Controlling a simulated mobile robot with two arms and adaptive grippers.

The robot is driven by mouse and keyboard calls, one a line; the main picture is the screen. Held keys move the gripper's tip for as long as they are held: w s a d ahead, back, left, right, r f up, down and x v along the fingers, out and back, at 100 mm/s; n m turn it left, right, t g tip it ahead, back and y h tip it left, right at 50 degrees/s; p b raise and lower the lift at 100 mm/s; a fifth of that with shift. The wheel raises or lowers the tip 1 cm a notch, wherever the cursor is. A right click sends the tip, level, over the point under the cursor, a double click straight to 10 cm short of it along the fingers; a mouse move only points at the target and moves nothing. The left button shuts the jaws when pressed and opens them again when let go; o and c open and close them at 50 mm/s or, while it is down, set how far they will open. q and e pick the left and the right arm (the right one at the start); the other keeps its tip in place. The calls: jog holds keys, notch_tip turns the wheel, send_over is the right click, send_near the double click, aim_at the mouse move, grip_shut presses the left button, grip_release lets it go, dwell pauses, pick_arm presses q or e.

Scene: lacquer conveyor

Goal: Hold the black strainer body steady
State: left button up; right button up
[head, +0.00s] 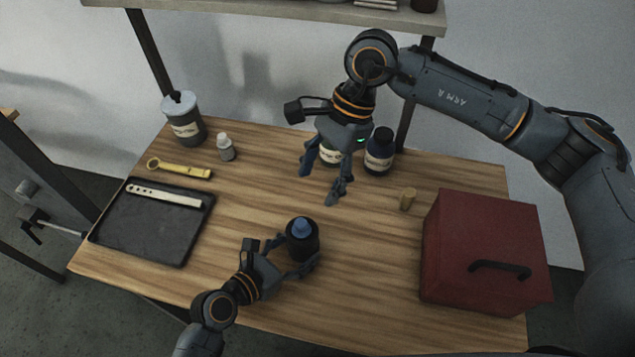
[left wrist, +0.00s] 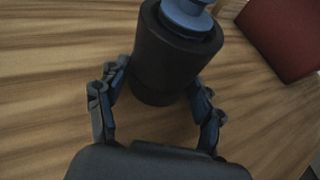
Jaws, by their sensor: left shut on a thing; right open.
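The black strainer body (head: 303,246) stands upright on the wooden table near its front middle, with a blue piece (head: 302,227) on its top. In the left wrist view the black strainer body (left wrist: 172,62) stands between my left fingers, with the blue piece (left wrist: 187,14) at its top. My left gripper (head: 299,262) is shut on the black body, low on its sides. My right gripper (head: 320,185) is open and empty, pointing down above the table behind the body. It does not touch the body.
A red box (head: 480,245) with a black handle stands at the right. A black tray (head: 150,238) holding a pale strip lies at the left, near a yellow tool (head: 180,169). Jars, including a dark one (head: 379,152), stand at the back. A small cork-like piece (head: 407,199) stands right of centre.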

pick_arm(q)
jog(key=o, duration=1.5)
jog(key=shift+s+a, duration=0.1)
jog(key=v, duration=1.1)
jog(key=shift+s+a+r, duration=0.15)
jog(key=shift+s+a, duration=0.05)
jog(key=shift+a, duration=0.15)
